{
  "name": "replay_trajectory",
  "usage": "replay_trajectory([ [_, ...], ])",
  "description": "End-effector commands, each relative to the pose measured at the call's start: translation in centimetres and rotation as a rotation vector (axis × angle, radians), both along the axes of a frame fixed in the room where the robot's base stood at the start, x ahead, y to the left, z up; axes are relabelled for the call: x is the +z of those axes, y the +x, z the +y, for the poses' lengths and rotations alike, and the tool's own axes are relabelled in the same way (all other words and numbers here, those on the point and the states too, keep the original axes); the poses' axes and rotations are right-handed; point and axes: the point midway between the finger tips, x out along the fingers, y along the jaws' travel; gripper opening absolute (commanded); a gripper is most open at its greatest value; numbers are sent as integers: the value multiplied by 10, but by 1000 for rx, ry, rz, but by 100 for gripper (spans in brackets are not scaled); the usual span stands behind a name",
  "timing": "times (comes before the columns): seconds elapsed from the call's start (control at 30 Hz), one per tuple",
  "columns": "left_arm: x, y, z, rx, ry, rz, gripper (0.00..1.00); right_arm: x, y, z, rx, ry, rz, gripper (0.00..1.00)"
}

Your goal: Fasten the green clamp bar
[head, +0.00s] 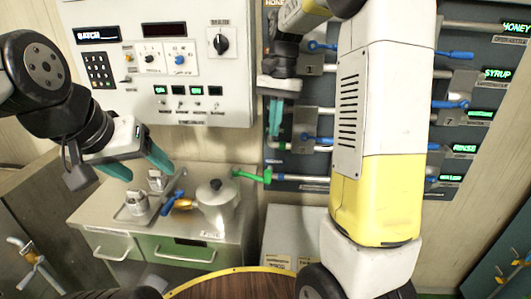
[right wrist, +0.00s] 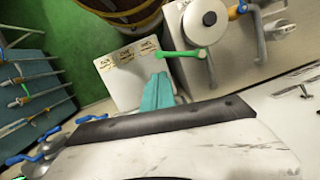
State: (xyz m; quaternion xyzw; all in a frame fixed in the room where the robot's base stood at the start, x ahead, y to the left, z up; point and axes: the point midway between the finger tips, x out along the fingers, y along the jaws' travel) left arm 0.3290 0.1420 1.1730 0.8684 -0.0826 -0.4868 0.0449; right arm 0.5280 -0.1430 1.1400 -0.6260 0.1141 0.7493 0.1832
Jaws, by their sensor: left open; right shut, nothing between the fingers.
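The green clamp bar (head: 250,175) sticks out beside the grey lidded kettle (head: 216,208), with its right end near the lower pipe of the wall panel. In the right wrist view the green bar (right wrist: 180,53) shows near the kettle lid (right wrist: 209,19). I cannot tell whether the bar is fastened. My right gripper (head: 274,135) is shut and empty, above and a little right of the bar in the head view. Its teal fingers (right wrist: 158,90) point near the bar, apart from it as far as I see. My left gripper (head: 142,172) is open and empty, left of the kettle.
A tray (head: 126,216) with small metal vessels and a blue handle (head: 178,187) stand left of the kettle on the counter. A control box (head: 158,65) is above. A valve panel (head: 315,115) with blue levers is behind my right arm. A wooden barrel (head: 235,285) is in front.

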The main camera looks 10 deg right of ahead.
Motion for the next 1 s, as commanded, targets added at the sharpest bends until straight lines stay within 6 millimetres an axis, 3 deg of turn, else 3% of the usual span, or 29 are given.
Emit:
replay_trajectory([
  [0.1, 0, 0, 0, 0, 0, 0, 66, -13, 14, 2, -27, -22, 55, 0],
  [0.23, 0, 0, 0, 0, 0, 0, 66, -19, 18, 3, -40, -30, 77, 0],
  [0.37, 0, 0, 0, 0, 0, 0, 66, -32, 14, 5, -40, -30, 79, 0],
  [0.73, 0, 0, 0, 0, 0, 0, 66, -95, 0, 12, -38, -30, 78, 0],
  [1.0, 0, 0, 0, 0, 0, 0, 66, -114, -3, 14, -40, -29, 74, 0],
])
